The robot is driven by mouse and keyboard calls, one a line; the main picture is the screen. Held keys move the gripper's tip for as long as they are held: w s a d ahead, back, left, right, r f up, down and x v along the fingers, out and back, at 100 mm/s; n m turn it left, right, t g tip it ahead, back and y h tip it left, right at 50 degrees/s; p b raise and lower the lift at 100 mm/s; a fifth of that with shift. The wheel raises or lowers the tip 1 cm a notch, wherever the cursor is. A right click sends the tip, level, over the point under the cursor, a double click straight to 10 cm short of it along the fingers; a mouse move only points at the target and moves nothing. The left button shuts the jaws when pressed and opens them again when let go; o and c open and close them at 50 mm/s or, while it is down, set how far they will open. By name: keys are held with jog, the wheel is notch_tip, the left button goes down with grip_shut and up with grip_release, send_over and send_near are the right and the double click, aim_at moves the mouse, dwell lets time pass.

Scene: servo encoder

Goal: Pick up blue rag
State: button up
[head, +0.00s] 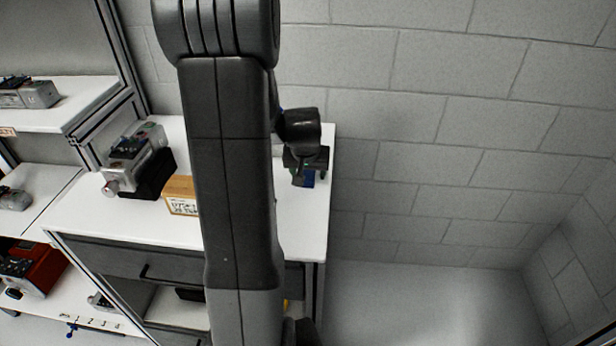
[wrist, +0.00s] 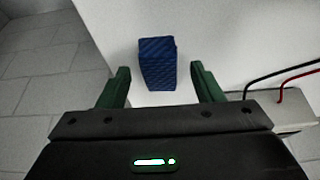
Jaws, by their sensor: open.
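The blue rag (wrist: 158,64) is a folded, textured blue block on the white table top. In the wrist view it lies between and just beyond the two green fingers of my gripper (wrist: 160,88). The fingers are apart, with a gap on each side of the rag, and hold nothing. In the head view my gripper (head: 309,178) is over the right part of the table, and a bit of the blue rag (head: 308,181) shows at it. My arm hides the middle of the table in the head view.
The white table (head: 100,215) ends close to the right of the rag. A servo device (head: 140,158) and a cardboard box (head: 181,195) stand left of my arm. Red and black cables (wrist: 282,84) run at the right in the wrist view. A block wall (head: 450,120) is behind.

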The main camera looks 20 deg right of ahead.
aim_at(308, 175)
jog(key=c, duration=1.1)
jog(key=shift+o, duration=0.2)
notch_tip(308, 175, up, 10)
